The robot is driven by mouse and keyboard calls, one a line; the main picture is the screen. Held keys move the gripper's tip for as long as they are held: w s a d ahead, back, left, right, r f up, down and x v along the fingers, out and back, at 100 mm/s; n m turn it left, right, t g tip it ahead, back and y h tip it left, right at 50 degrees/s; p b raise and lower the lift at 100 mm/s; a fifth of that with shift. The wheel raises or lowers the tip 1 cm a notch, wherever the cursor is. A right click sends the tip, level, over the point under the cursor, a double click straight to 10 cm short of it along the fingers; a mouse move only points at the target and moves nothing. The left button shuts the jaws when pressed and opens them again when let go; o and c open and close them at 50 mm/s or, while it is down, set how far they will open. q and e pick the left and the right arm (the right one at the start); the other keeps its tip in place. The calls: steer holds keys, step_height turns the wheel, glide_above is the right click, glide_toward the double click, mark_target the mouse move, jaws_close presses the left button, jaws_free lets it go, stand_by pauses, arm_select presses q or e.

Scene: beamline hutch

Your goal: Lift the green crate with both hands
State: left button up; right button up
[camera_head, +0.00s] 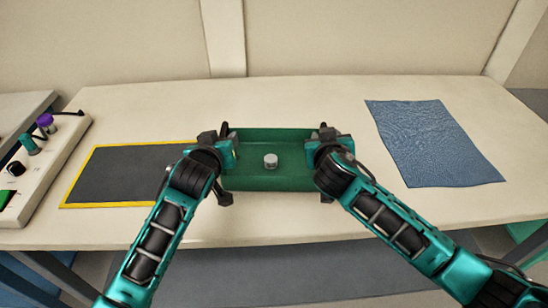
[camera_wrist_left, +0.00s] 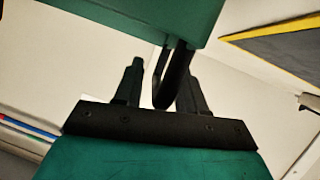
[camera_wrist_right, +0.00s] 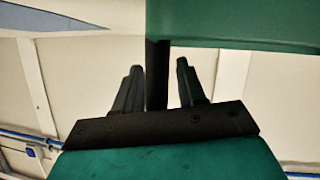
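The green crate (camera_head: 270,183) is near the middle of the table, long side toward me, with a small grey cylinder (camera_head: 270,161) inside. I cannot tell whether its base touches the table. My left gripper (camera_head: 225,145) is at the crate's left end. In the left wrist view its fingers (camera_wrist_left: 160,85) are apart, with the dark handle (camera_wrist_left: 174,75) between them, nearer one finger. My right gripper (camera_head: 325,145) is at the right end. In the right wrist view its fingers (camera_wrist_right: 160,85) are apart on either side of the other dark handle (camera_wrist_right: 157,70).
A dark mat with a yellow border (camera_head: 125,174) lies left of the crate. A blue textured cloth (camera_head: 430,140) lies to the right. A pale panel with knobs (camera_head: 50,165) stands at the far left. The table (camera_head: 290,220) is bare in front of the crate.

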arm_select(q)
jaws_close()
arm_select(e)
jaws_close()
arm_select(q)
steer(key=shift+r, duration=0.1)
arm_select(e)
steer(key=shift+r, duration=0.1)
